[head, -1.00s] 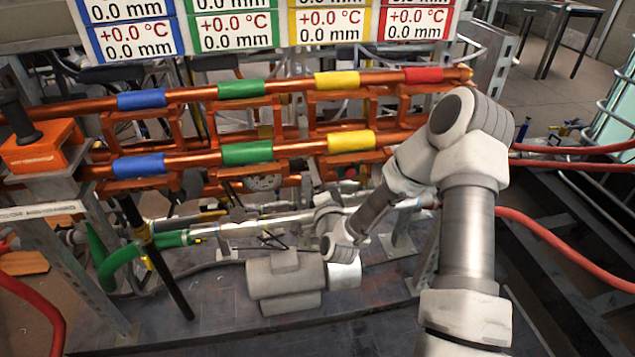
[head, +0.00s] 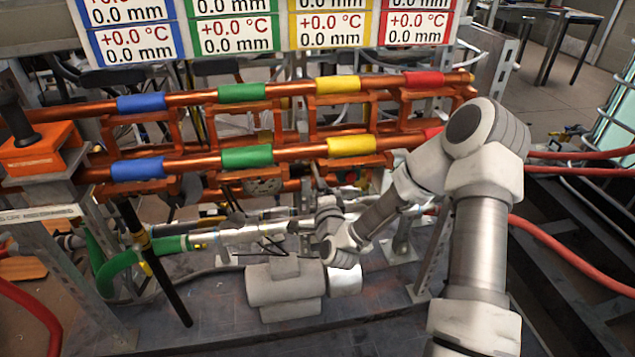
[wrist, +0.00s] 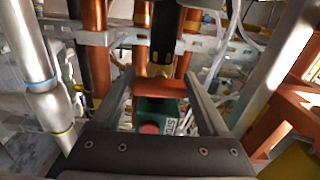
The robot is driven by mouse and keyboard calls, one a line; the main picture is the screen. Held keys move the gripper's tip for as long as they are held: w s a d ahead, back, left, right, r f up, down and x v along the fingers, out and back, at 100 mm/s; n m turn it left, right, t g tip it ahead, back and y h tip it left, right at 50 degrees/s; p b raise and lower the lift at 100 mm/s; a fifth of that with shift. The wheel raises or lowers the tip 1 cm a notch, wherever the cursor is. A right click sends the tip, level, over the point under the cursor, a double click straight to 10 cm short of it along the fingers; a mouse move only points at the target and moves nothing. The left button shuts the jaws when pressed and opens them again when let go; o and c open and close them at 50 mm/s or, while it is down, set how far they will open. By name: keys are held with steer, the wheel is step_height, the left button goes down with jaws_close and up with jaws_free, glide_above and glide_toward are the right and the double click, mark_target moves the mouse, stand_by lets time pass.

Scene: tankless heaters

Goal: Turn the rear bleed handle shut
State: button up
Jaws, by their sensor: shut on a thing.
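My gripper (wrist: 160,82) fills the lower middle of the wrist view, its two grey fingers pointing away from the camera. An orange-red bar (wrist: 160,92), which looks like the bleed handle, spans the space between the fingers, and the jaws are shut on it. Whether it is the rear handle, and how far it is turned, I cannot tell. A vertical copper pipe with a dark fitting (wrist: 165,45) rises just behind the bar. In the head view my arm reaches in from the right below the copper pipes, and the fingertips and handle cannot be made out.
A green box with a red button (wrist: 150,127) lies below the bar. A silver pipe (wrist: 38,85) stands left and an orange bracket (wrist: 290,110) right. In the head view, a banded copper pipe (head: 300,152) runs above my wrist and a grey motor (head: 284,288) sits below.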

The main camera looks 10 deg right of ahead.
steer(key=o, duration=1.2)
steer(key=shift+o, duration=0.2)
steer(key=s+p, duration=0.7)
steer(key=s, duration=1)
steer(key=shift+s+p, duration=0.2)
steer(key=shift+p, duration=0.15)
